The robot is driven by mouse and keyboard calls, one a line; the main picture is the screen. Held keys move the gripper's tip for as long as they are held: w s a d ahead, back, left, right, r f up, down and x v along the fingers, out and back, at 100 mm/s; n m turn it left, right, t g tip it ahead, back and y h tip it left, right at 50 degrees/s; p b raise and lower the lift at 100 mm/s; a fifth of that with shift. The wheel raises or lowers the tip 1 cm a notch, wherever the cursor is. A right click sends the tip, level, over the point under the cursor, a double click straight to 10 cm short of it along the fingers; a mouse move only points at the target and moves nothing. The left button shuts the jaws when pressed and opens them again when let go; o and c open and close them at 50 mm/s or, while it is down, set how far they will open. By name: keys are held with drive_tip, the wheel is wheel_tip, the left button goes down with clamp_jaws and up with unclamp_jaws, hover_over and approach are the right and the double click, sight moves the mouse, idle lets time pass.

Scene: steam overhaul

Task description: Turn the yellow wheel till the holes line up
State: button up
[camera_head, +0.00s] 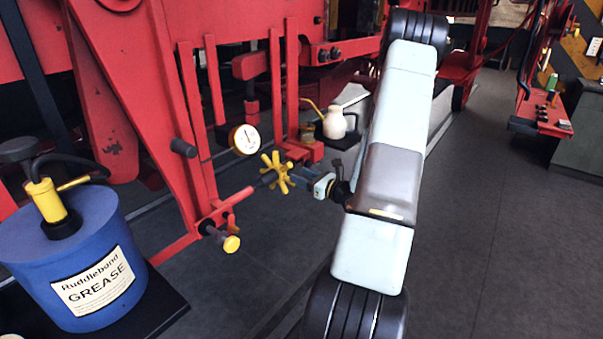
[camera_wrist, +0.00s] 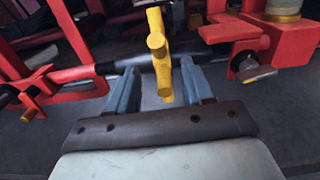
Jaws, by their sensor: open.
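The yellow wheel (camera_head: 276,173) has stubby spokes and sits on the end of a dark and red shaft on the red frame. In the wrist view the wheel (camera_wrist: 158,50) shows nearly edge-on, with the shaft (camera_wrist: 100,70) running off to the left. My gripper (camera_head: 297,177) is open at the wheel's near side. In the wrist view its two blue-grey fingers (camera_wrist: 159,72) stand one on each side of the wheel, with a lower spoke between them. Whether either finger touches it, I cannot tell. I cannot make out the holes.
A white round gauge (camera_head: 244,139) stands just above the wheel. A yellow-ended knob (camera_head: 231,244) juts out below left. A blue grease drum (camera_head: 75,265) is at the front left, and a cream oil can (camera_head: 334,123) stands behind. The floor to the right is clear.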

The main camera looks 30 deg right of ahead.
sight(284, 172)
drive_tip(key=shift+w+a+f, duration=0.3)
drive_tip(key=shift+w+f, duration=0.4)
drive_tip(key=shift+w, duration=0.05)
drive_tip(key=shift+w+a+f, duration=0.3)
drive_tip(key=shift+w+f, duration=0.4)
drive_tip(key=shift+w, duration=0.05)
drive_tip(key=shift+w+a+f, duration=0.3)
drive_tip(key=shift+w+f, duration=0.4)
drive_tip(key=shift+w, duration=0.05)
clamp_jaws()
drive_tip(key=shift+r, duration=0.15)
idle(0.4)
drive_tip(key=shift+r, duration=1.15)
